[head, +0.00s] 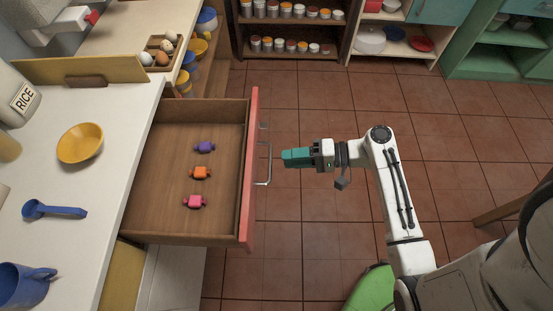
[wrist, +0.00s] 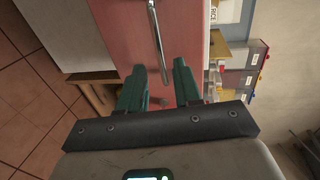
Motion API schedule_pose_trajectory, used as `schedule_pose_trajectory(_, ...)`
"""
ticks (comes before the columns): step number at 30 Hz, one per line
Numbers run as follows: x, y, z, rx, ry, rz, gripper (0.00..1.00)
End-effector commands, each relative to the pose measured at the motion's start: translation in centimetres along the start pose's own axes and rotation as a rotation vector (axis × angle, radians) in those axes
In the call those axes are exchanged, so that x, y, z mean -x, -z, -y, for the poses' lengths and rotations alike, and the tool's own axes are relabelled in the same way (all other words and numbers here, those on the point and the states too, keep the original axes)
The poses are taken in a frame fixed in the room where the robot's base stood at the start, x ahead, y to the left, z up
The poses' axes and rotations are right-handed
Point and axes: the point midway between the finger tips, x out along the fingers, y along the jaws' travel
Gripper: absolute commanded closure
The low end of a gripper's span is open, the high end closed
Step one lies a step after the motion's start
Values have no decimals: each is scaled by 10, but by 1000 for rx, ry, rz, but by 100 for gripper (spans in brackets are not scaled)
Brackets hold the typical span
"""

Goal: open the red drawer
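The red drawer (head: 250,165) stands pulled well out from the counter in the head view, with its wooden inside showing. Its metal bar handle (head: 269,163) is on the red front; the front (wrist: 115,30) and the handle (wrist: 157,40) also fill the upper part of the wrist view. My gripper (head: 285,158) is just right of the handle in the head view, apart from it. In the wrist view its teal fingers (wrist: 159,77) are spread with nothing held between them, and the handle lies beyond their tips.
Purple (head: 205,147), orange (head: 201,173) and pink (head: 195,202) wrapped candies lie in the drawer. Tiled floor (head: 320,110) is clear around my gripper.

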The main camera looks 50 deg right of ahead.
Motion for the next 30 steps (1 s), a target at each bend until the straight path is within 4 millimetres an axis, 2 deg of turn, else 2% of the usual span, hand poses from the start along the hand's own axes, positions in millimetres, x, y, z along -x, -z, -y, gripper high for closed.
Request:
schedule_pose_trajectory(3,21,0,-1,0,0,-2,66)
schedule_pose_trajectory(9,40,0,0,-1,0,-2,66)
schedule_pose_trajectory(30,43,-1,0,1,-4,3,66)
